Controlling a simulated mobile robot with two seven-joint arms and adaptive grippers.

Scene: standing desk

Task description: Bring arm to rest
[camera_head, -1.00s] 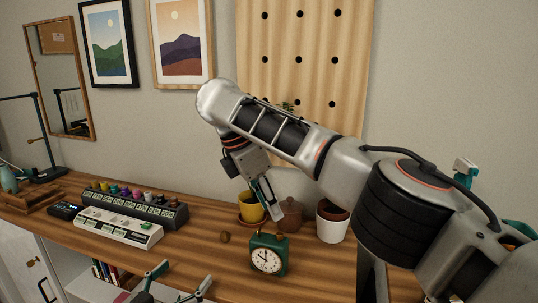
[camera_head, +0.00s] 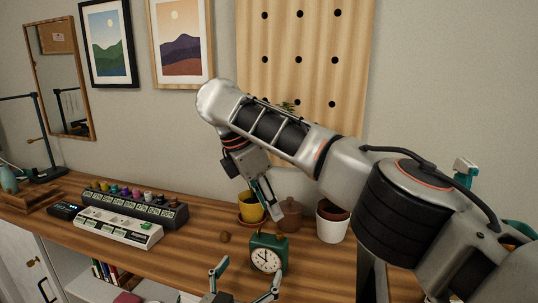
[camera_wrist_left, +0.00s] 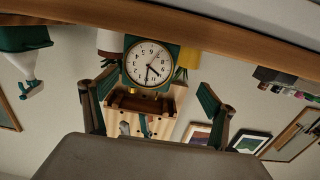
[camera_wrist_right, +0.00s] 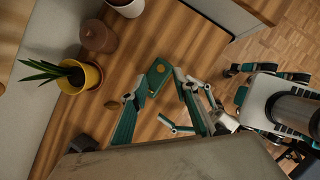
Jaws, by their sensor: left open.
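A green alarm clock (camera_head: 267,255) with a white dial stands upright near the desk's front edge. My left gripper (camera_head: 246,279) is open in front of the clock, low in the head view. In the left wrist view the clock (camera_wrist_left: 150,63) appears between the spread fingers (camera_wrist_left: 150,103), with no contact visible. My right gripper (camera_head: 264,198) hangs above the desk, behind and above the clock. In the right wrist view its fingers (camera_wrist_right: 159,92) are apart and empty, with the clock's top (camera_wrist_right: 157,76) below them.
A yellow pot (camera_head: 251,207), a brown lidded pot (camera_head: 290,214) and a white pot (camera_head: 332,224) stand behind the clock. A small brown object (camera_head: 225,237) lies left of it. My right arm crosses above the desk's right side.

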